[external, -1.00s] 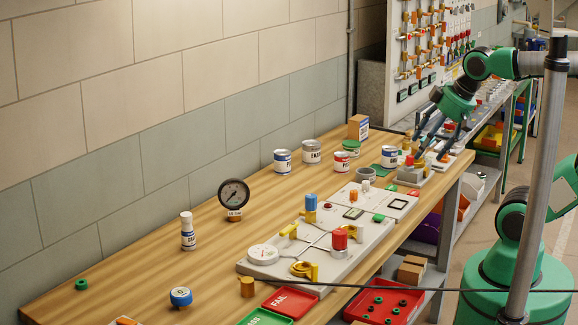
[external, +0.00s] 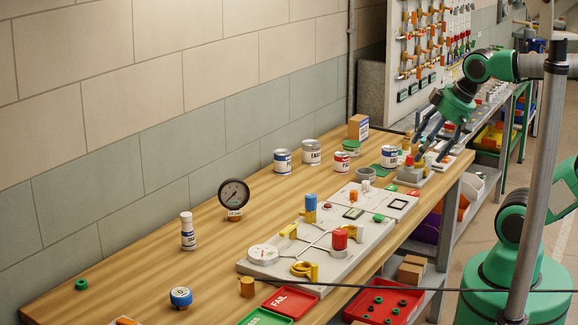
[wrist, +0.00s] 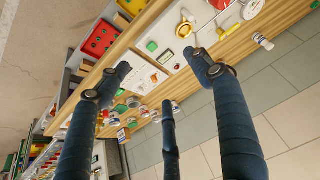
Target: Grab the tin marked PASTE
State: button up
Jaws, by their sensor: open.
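Several labelled tins stand near the wall on the wooden bench. A small tin with a red label (external: 342,163) has lettering that seems to start with P, but I cannot read it fully. A blue-labelled tin (external: 283,162), a larger grey tin (external: 311,153) and another blue-labelled tin (external: 390,157) stand around it. My gripper (external: 428,146) hangs over the bench's far right part, right of the red-labelled tin and apart from it. In the wrist view my gripper (wrist: 160,78) has its dark fingers spread with nothing between them. The tins there are too small to read.
A cardboard box (external: 358,128) stands behind the tins. A dial gauge (external: 234,196) and a white bottle (external: 188,232) stand left. A grey valve board (external: 350,254) takes up the front middle, with a red FAIL tray (external: 290,301) near the edge. Bare wood lies between the gauge and tins.

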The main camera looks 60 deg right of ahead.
jog(key=shift+r, duration=0.1)
jog(key=w+d+r+m+g+p, duration=0.1)
jog(key=w+d+r+p, duration=0.25)
jog(key=w, duration=0.45)
jog(key=w+d+r+p, duration=0.2)
jog(key=w+r+p, duration=0.25)
jog(key=w, duration=0.25)
jog(key=w+d+g+p, duration=0.2)
jog(key=w+d+p, duration=0.55)
jog(key=w, duration=0.75)
jog(key=w+d+f+m+g+p, duration=0.15)
jog(key=w+d+f+p, duration=0.35)
jog(key=w+d, duration=0.7)
jog(key=w+d+f+p, duration=0.2)
jog(key=d+f+p, duration=0.1)
jog(key=d+f, duration=0.4)
jog(key=w+d+f+m+g+p, duration=0.1)
jog(key=d+f+p, duration=0.1)
jog(key=d+f, duration=0.5)
jog(key=shift+w+f+p, duration=0.35)
jog(key=shift+f+p, duration=0.05)
jog(key=shift+f, duration=0.25)
